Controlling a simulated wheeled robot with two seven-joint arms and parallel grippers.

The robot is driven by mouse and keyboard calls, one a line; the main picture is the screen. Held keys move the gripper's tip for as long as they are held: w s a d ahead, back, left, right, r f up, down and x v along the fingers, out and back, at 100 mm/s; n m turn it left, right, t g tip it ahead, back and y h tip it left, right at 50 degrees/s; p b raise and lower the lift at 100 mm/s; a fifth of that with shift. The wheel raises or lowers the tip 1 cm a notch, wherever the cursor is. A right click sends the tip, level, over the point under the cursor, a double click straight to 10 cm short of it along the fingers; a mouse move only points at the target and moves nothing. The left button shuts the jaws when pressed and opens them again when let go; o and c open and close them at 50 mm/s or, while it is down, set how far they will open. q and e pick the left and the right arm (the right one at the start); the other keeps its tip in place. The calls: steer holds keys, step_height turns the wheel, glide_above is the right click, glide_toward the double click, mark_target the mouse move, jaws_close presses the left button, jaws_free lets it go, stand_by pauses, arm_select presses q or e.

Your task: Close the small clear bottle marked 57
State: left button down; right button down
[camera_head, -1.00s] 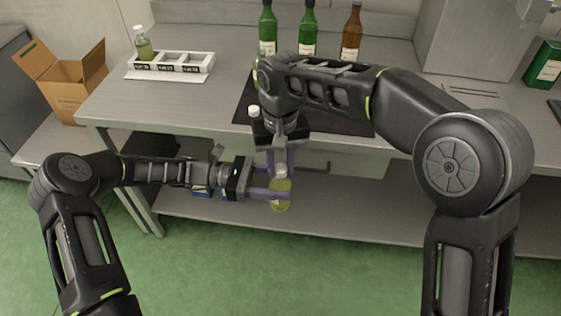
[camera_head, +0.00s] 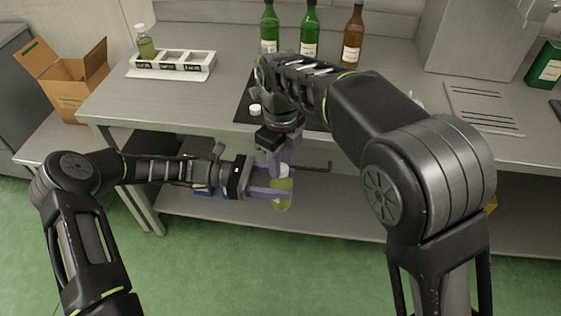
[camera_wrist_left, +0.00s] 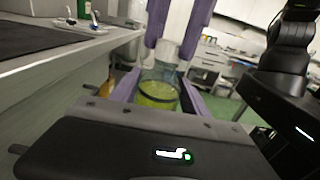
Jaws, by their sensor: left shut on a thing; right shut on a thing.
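The small clear bottle (camera_head: 282,194) holds yellow-green liquid and hangs upright in front of the bench. It also shows in the left wrist view (camera_wrist_left: 158,94); I cannot read a number on it. My left gripper (camera_head: 279,193) is shut around its body from the left. My right gripper (camera_head: 277,164) comes down from above, its purple fingers shut on a white cap (camera_head: 284,170) at the bottle's mouth. The fingers partly hide the cap, so I cannot tell how tightly it sits. In the left wrist view the right gripper's fingers (camera_wrist_left: 180,35) reach down over the bottle.
A white rack (camera_head: 172,65) with another small bottle (camera_head: 146,46) stands at the bench's left. Green bottles (camera_head: 310,35) and a brown bottle (camera_head: 352,38) stand at the back. Another small white cap-like piece (camera_head: 255,108) is on the dark mat. An open carton (camera_head: 68,88) stands at left.

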steer(key=m, duration=0.3)
steer(key=shift+m, duration=0.3)
steer(key=shift+s+d+f+m, duration=0.1)
steer(key=shift+f+m, duration=0.1)
steer(key=shift+m, duration=0.4)
steer(key=shift+d+f+m, duration=0.1)
steer(key=shift+f+m, duration=0.05)
steer(key=shift+m, duration=0.45)
steer(key=shift+s+d+f+m, duration=0.15)
steer(key=shift+f+m, duration=0.15)
steer(key=shift+m, duration=1)
steer(key=c, duration=1.5)
jaws_free()
steer(key=shift+d, duration=0.1)
steer(key=o, duration=0.5)
steer(key=shift+r, duration=0.1)
steer(key=shift+n, duration=0.3)
